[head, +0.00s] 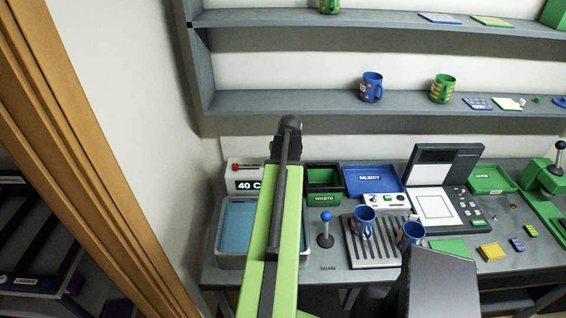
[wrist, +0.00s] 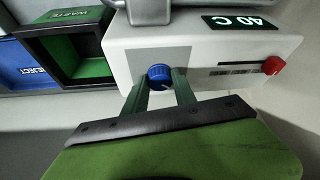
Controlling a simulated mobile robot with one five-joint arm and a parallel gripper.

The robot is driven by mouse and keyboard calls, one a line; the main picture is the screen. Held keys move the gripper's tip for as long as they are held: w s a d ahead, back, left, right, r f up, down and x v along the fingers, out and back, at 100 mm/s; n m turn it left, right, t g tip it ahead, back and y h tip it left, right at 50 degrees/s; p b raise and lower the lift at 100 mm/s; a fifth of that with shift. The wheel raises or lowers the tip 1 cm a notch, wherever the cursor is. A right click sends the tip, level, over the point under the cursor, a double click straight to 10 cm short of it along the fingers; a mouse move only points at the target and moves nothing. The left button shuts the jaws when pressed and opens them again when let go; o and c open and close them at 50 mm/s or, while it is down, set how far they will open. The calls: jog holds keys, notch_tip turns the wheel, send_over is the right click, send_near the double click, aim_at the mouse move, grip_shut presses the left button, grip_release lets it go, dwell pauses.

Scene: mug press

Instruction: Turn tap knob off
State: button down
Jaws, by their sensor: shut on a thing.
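A blue round knob (wrist: 159,75) sits on the front of a white box (wrist: 205,50) in the wrist view. My gripper (wrist: 161,84) has its two green fingers on either side of this knob and is shut on it. A red knob (wrist: 273,66) is on the same box, to the right, by an upside-down "40 C" display (wrist: 240,22). In the head view the white box (head: 243,173) stands behind the basin, partly covered by my arm. The blue knob and my gripper are hidden there.
A basin (head: 232,262) of blue water lies in front of the box. A blue-topped drain lever (head: 325,228), the green waste bin (head: 323,197), the blue reject tray (head: 371,194) and two blue mugs (head: 363,220) (head: 410,235) are to the right.

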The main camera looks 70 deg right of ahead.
jog(key=shift+d, duration=0.1)
jog(key=c, duration=1)
grip_release()
jog(key=shift+r, duration=0.1)
jog(key=p+v, duration=1.6)
jog(key=v, duration=0.1)
jog(key=shift+s+a, duration=0.15)
jog(key=shift+a, duration=0.1)
